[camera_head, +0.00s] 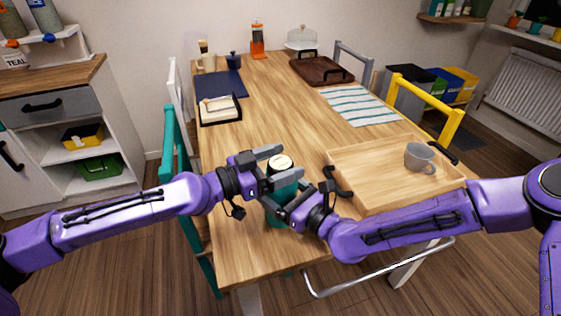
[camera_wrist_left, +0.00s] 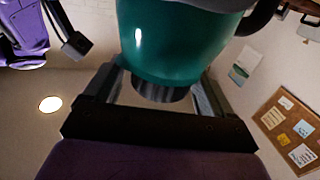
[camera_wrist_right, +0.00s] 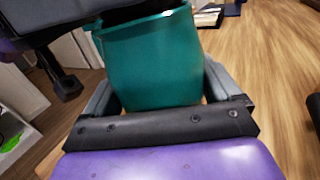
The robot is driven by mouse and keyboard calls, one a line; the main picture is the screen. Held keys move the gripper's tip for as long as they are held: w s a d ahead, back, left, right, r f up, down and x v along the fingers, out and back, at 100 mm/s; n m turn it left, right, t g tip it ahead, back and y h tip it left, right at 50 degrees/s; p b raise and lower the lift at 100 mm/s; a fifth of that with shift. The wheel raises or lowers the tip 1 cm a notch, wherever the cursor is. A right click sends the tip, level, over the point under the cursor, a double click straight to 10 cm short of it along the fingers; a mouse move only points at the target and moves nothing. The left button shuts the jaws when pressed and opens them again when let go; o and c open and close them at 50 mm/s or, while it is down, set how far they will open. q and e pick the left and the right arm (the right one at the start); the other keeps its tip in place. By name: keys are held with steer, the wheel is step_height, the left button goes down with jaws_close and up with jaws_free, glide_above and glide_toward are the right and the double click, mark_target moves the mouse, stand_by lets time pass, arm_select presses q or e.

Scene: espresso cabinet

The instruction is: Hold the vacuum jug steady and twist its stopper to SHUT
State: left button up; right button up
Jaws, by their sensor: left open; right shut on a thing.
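The teal vacuum jug (camera_head: 278,218) stands upright on the table near its front left. Its stopper (camera_head: 281,161) has a pale top with a dark rim. My right gripper (camera_head: 290,200) is shut on the jug's body, which fills the space between its fingers in the right wrist view (camera_wrist_right: 160,60). My left gripper (camera_head: 275,168) is open at the jug's top, with its fingers on either side of the stopper. In the left wrist view the jug (camera_wrist_left: 175,45) appears upside down, and the dark stopper (camera_wrist_left: 160,92) shows between the spread fingers. Any SHUT mark is not visible.
A wooden tray (camera_head: 375,200) with a grey mug (camera_head: 419,157) lies right of the jug, close to my right arm. A teal chair (camera_head: 182,170) stands at the left edge. A striped cloth (camera_head: 360,106) and dark tray (camera_head: 320,70) lie farther back. The middle tabletop is clear.

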arm_select(q)
steer(key=c, duration=1)
steer(key=shift+o, duration=0.2)
steer(key=shift+d+m+g, duration=0.1)
steer(key=shift+m+g, duration=0.2)
steer(key=shift+g, duration=0.2)
steer(key=m+g+h, duration=0.1)
steer(key=g, duration=0.1)
steer(key=shift+m+g, duration=0.3)
steer(key=shift+m, duration=0.1)
steer(key=m+g, duration=0.2)
steer(key=g, duration=0.1)
steer(key=m+g+h, duration=0.1)
steer(key=m+g, duration=0.1)
steer(key=g, duration=0.2)
steer(key=shift+m, duration=0.3)
steer(key=m+g+y, duration=0.1)
steer(key=m+g, duration=0.1)
steer(key=g, duration=0.1)
steer(key=m+g, duration=0.2)
steer(key=g, duration=0.1)
steer(key=shift+y, duration=0.4)
steer(key=shift+m+g+y, duration=1.2)
steer(key=shift+m+g, duration=0.3)
steer(key=shift+g, duration=0.5)
